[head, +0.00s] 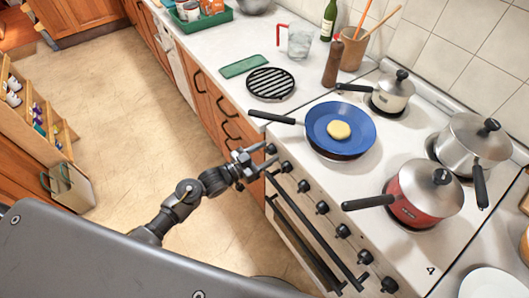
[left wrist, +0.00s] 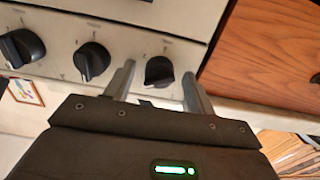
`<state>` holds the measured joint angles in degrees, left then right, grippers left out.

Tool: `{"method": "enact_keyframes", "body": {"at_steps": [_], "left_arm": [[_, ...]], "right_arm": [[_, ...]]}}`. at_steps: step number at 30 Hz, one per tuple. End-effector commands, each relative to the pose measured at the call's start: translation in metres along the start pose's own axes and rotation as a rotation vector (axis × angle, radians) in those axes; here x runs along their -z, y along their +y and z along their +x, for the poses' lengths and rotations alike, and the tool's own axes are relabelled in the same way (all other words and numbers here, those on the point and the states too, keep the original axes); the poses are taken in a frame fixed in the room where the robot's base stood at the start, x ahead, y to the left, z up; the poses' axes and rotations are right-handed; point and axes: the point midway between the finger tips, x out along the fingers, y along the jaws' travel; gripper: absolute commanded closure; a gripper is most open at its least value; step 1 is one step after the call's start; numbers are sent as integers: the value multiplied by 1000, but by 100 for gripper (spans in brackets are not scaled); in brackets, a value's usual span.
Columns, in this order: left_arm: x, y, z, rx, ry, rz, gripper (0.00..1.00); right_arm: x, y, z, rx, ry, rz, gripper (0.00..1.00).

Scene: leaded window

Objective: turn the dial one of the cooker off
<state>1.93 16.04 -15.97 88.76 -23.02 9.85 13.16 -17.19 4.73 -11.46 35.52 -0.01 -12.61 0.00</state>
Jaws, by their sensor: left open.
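The cooker (head: 285,205) stands at the right in the head view, with a row of several black dials along its front panel. The end dial (head: 271,149) is beside the wooden drawers; in the left wrist view this dial (left wrist: 159,70) shows between my fingertips. Its exact setting is hard to read. My left gripper (head: 257,160) is open at the front of this dial, and its two fingers also show in the left wrist view (left wrist: 158,74), one on each side of the dial. I cannot tell whether they touch it. My right gripper is not in view.
The neighbouring dial (left wrist: 92,60) is close beside one finger. A blue pan (head: 358,120), a red pot (head: 415,205) and steel pots stand on the hob; the red pot's handle (head: 368,202) reaches over the front edge. The oven rail (head: 310,233) runs below the dials. The floor (head: 120,110) is clear.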

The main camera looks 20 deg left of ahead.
Motion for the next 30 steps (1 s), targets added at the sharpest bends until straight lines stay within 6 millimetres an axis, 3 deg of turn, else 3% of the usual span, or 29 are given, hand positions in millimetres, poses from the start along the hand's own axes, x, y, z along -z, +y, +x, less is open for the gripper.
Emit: {"method": "enact_keyframes", "body": {"at_steps": [5, 15, 23, 30], "left_arm": [[0, 0, 0, 0, 0, 0, 48], [0, 0, -1, 0, 0, 0, 89], [1, 0, -1, 1, 0, -35, 89], [2, 0, -1, 2, 0, -172, 89]], "right_arm": [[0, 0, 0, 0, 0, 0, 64], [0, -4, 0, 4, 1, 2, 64], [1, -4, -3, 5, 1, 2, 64], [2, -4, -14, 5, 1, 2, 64]]}}
